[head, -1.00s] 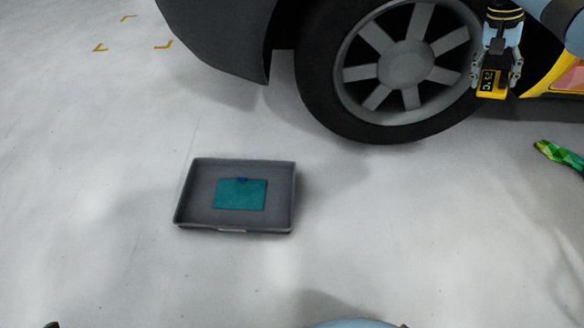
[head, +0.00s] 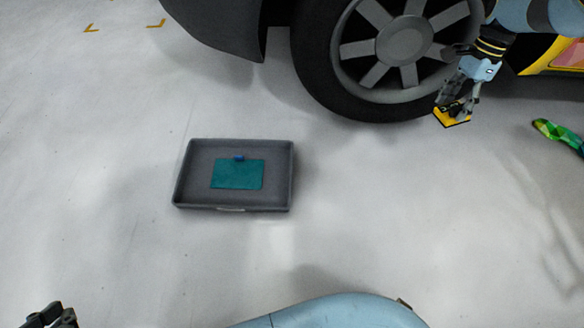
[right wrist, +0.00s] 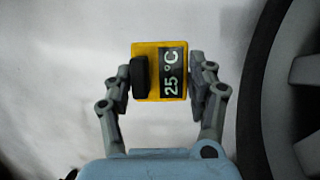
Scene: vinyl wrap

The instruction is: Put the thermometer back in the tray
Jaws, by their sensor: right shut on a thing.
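The grey tray (head: 182,178) lies on the floor left of centre. My left gripper (head: 50,318) is at the bottom left corner, partly cut off; its opening is unclear.
A teal cloth-like square (head: 237,174) with a small blue piece (head: 239,157) on its top edge lies in the tray. The car's wheel (head: 395,50) stands behind. A green patterned strip (head: 556,133) lies at the right. The floor between tray and thermometer is clear.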

